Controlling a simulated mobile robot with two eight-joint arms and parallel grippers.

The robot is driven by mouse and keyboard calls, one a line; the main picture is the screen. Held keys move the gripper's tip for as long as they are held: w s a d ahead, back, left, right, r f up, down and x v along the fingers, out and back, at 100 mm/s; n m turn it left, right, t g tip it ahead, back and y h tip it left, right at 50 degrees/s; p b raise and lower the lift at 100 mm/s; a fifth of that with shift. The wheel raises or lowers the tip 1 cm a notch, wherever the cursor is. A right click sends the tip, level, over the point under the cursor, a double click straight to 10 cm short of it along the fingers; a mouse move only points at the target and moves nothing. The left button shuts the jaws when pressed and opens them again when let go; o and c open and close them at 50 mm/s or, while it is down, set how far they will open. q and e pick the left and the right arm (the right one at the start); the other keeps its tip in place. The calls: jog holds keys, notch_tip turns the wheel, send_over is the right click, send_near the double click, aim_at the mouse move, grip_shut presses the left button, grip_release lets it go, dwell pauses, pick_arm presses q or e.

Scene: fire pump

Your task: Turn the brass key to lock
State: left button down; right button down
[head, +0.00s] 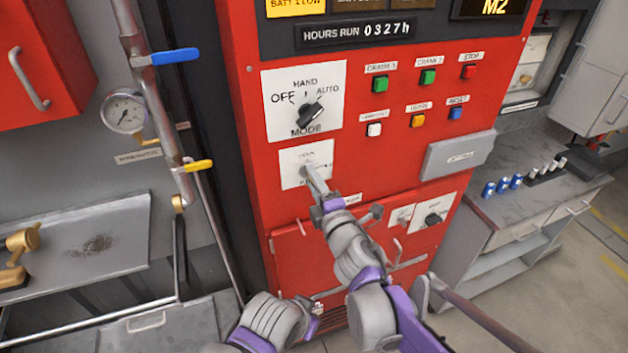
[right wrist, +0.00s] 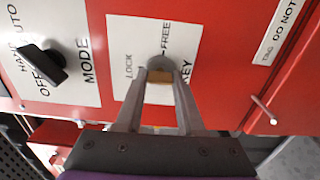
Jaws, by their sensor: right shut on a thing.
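The key plate (head: 291,178) is a white square on the red panel, below the mode switch. In the right wrist view it carries the words LOCK, FREE and KEY. My right gripper (head: 311,174) reaches up to this plate, and its fingers hide most of the key in the head view. In the right wrist view the brass key (right wrist: 160,76) sits between the two fingertips, in front of a grey round lock. The right gripper is shut on the key. Links of my left arm show at the bottom of the head view; I do not see its gripper.
The mode switch (head: 311,113), with a black knob, is just above the key plate. Several coloured buttons (head: 428,77) are to its right. A grey box (head: 459,154) juts from the panel right of the key. Pipes with a blue lever (head: 176,57) stand at left.

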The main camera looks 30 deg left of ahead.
jog(key=c, duration=0.5)
grip_release()
pick_arm(q)
jog(key=shift+s+f+b, duration=0.25)
jog(key=shift+f+b, duration=0.15)
jog(key=shift+f, duration=0.15)
jog(key=shift+s+f+b, duration=0.2)
jog(key=shift+f+b, duration=0.15)
jog(key=shift+f, duration=0.15)
pick_arm(e)
jog(key=v, duration=1)
jog(key=shift+s+d, duration=0.25)
jog(key=shift+s, duration=0.1)
